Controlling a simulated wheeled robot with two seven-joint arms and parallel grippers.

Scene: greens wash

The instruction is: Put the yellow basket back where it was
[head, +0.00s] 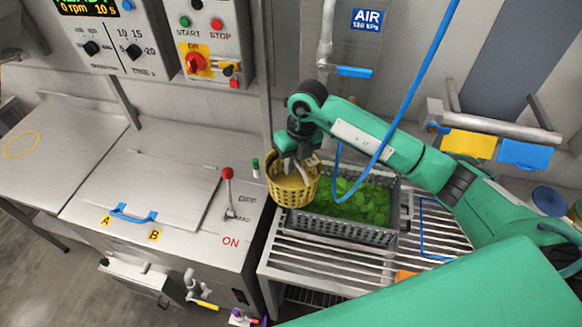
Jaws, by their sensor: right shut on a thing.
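The yellow basket (291,187) hangs from my right gripper (294,165), whose fingers are shut at its top. The basket is upright, with holes in its wall, and is in front of the left end of a grey crate (345,232) of green leaves. I cannot tell how far it is above the slatted rack (300,262). A yellow ring mark (22,144) lies on the steel table at the far left. A blue outline (424,228) marks the rack right of the crate. My left gripper is not in view.
A steel machine with a closed lid (150,190), blue handle (133,213) and red-knobbed lever (228,185) stands left of the basket. A blue air hose (408,95) crosses in front of my right arm. The left table (60,150) is clear.

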